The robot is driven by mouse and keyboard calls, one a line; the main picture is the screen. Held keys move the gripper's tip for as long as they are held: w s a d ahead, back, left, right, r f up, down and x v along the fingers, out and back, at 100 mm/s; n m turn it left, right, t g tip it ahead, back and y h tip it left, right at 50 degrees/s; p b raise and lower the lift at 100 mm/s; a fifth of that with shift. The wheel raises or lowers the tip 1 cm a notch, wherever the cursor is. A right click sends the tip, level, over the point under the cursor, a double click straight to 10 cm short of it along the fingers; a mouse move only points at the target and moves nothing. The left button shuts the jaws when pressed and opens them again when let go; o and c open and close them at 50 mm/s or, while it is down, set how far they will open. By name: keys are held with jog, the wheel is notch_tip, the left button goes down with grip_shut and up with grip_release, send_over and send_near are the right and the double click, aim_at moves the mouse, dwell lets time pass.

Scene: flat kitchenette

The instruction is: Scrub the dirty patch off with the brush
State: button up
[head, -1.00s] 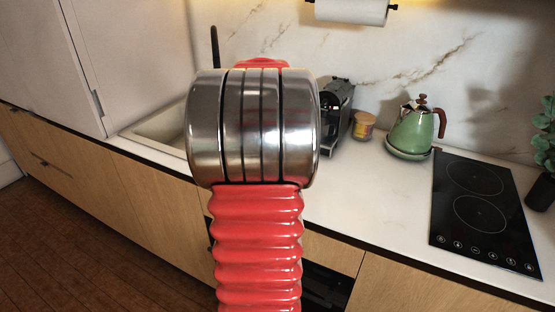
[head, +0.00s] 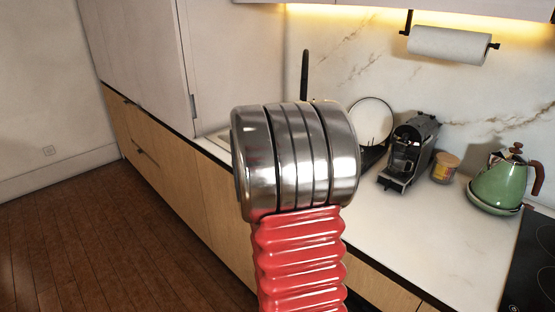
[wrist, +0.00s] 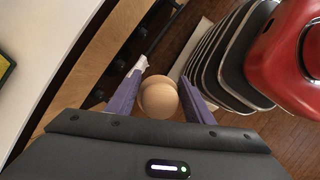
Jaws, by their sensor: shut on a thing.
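My gripper (wrist: 162,88) shows in the wrist view, its two purple fingers shut on a round tan wooden thing, apparently the brush (wrist: 158,97) seen end-on. Its bristles cannot be made out. The gripper is beside the counter front, over the brown floor. In the head view my own arm fills the middle and the gripper is hidden. No dirty patch can be made out in either view.
The white counter (head: 400,245) carries a coffee machine (head: 408,152), a small jar (head: 445,167), a green kettle (head: 500,185) and a black hob (head: 535,265). A paper towel roll (head: 450,45) hangs above. The wooden floor (head: 110,240) at left is clear.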

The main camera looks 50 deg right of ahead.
jog(key=w+a+f+m, duration=0.1)
jog(key=w+a+f, duration=0.4)
jog(key=a, duration=0.6)
jog(key=w+a+f+m+y, duration=0.1)
jog(key=w+a+f+m, duration=0.1)
jog(key=w+a+f, duration=0.3)
jog(key=w+a+f+m, duration=0.1)
jog(key=w+a+f, duration=0.4)
jog(key=w+a, duration=0.6)
jog(key=a, duration=0.5)
jog(key=shift+w+a+f+m+g+y, duration=0.3)
jog(key=shift+m+g, duration=0.1)
